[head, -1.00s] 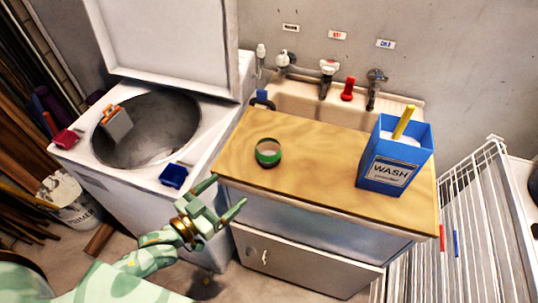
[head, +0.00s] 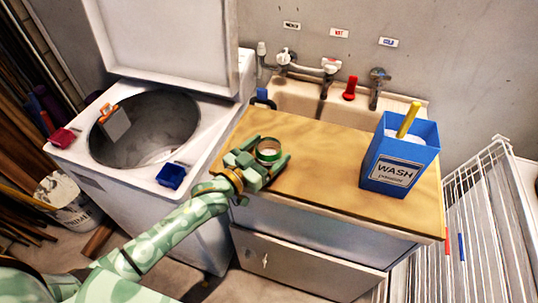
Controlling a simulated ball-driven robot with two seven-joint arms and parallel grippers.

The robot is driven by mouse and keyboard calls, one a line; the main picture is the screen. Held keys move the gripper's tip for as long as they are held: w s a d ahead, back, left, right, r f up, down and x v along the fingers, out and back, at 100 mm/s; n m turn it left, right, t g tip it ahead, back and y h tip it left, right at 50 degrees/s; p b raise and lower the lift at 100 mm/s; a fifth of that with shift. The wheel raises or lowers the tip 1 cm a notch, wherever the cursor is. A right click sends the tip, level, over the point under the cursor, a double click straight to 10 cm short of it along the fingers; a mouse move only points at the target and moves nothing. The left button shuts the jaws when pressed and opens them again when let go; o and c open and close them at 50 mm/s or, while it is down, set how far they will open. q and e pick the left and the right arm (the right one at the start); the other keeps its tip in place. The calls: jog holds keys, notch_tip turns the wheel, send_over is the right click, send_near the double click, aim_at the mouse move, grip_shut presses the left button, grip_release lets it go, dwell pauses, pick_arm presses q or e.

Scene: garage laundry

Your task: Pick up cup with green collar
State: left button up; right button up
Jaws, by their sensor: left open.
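The cup with green collar (head: 268,146) stands on the wooden board (head: 330,165) over the sink, near the board's left side. I see its green rim and open top. My left gripper (head: 269,160) is open at the cup's near side, with one finger to its left and one to its right. The palm hides part of the cup's lower front. I cannot tell whether the fingers touch it. My right gripper is not in view.
A blue WASH powder box (head: 398,160) with a yellow handle stands on the board's right. The open washer (head: 150,128) is at left, with a blue scoop (head: 171,176) and a red scoop (head: 63,138) on its top. A white rack (head: 480,220) stands at right.

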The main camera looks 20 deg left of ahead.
pick_arm(q)
jog(key=shift+w+d, duration=0.2)
jog(key=shift+w, duration=0.25)
jog(key=c, duration=1)
jog(key=shift+s, duration=0.1)
